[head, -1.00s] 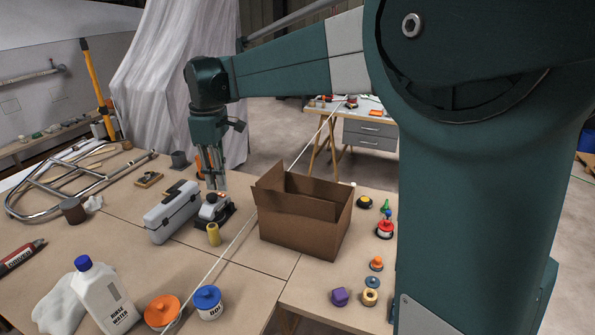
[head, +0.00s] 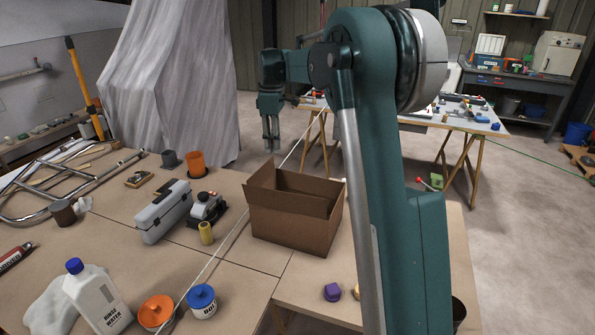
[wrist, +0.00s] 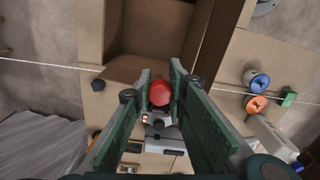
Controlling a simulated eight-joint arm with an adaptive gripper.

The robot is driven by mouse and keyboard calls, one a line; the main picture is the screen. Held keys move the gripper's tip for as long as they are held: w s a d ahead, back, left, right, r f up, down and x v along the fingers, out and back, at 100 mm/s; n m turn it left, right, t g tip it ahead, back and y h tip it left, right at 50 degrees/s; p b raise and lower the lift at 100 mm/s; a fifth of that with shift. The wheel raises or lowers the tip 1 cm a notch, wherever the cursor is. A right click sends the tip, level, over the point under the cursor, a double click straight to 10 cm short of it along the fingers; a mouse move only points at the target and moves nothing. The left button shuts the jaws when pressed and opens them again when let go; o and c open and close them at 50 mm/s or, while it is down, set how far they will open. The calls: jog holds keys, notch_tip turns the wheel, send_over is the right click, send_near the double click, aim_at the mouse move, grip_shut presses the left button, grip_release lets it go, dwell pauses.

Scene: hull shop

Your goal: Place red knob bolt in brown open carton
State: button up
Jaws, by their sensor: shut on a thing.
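My gripper (head: 271,148) hangs fingers-down above and behind the carton in the head view. In the wrist view its fingers (wrist: 160,90) are shut on the red knob bolt (wrist: 159,93); the round red head shows between the fingertips, its lower part hidden. I cannot make the bolt out in the head view. The brown open carton (head: 292,227) stands on the bench with its flaps up, and its inside is partly visible. In the wrist view the carton (wrist: 112,70) lies just beyond the fingertips, toward the top of the picture.
A grey toolbox (head: 165,212), a sander (head: 205,208) and a yellow cylinder (head: 206,233) stand left of the carton. An orange cup (head: 195,164) is behind them. A purple block (head: 332,292) sits in front. A white cord (head: 226,243) crosses the bench left of the carton.

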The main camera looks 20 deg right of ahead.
jog(key=w+d, duration=0.2)
jog(key=d, duration=0.3)
notch_tip(320, 180, down, 27)
jog(key=shift+s, duration=0.25)
jog(key=shift+r, duration=0.1)
jog(key=shift+f+b, duration=0.35)
jog(key=shift+f, duration=2.75)
jog(key=shift+f+b, duration=0.3)
jog(key=shift+f, duration=1.6)
jog(key=shift+f, duration=0.1)
